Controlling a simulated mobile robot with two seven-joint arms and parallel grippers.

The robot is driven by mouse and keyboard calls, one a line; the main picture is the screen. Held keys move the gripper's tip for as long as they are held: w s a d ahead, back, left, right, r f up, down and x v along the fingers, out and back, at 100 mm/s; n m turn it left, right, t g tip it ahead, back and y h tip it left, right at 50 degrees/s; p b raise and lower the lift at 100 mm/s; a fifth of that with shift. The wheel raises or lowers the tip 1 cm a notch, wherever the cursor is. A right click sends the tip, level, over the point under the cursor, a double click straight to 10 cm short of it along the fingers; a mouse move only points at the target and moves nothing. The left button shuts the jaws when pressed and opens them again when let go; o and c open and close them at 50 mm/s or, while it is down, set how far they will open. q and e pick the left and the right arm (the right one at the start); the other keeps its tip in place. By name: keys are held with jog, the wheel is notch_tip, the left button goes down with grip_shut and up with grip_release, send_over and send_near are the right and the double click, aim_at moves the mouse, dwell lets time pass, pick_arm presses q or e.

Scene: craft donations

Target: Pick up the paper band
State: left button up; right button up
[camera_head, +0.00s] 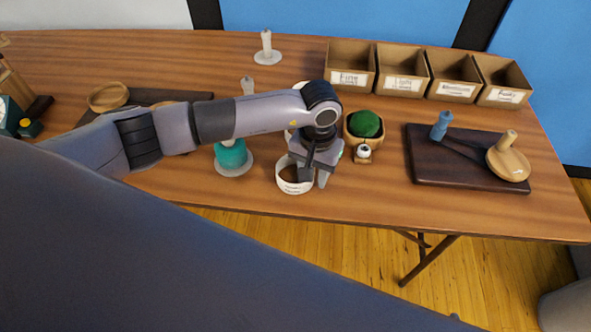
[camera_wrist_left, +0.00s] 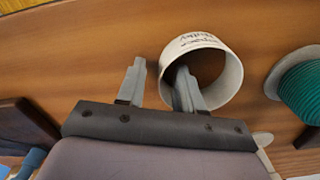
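The paper band (camera_head: 294,187) is a white ring with dark lettering, near the front edge of the wooden table. It also shows in the left wrist view (camera_wrist_left: 231,82), with its opening facing the camera. My left gripper (camera_head: 313,178) reaches down over the band's right side. In the left wrist view my left gripper (camera_wrist_left: 159,75) is open, with one finger inside the ring and the other outside, so the band's wall lies between them. A gap shows between the outer finger and the wall. My right gripper is not in view.
A teal spool (camera_head: 231,153) on a white base stands just left of the band. A wooden bowl with a green ball (camera_head: 365,124) and a small white item (camera_head: 363,153) are to its right. A dark board (camera_head: 440,172) lies further right. Labelled bins (camera_head: 400,84) line the back.

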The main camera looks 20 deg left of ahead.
pick_arm(q)
jog(key=shift+f, duration=0.2)
grip_shut()
jog(key=shift+r, duration=0.2)
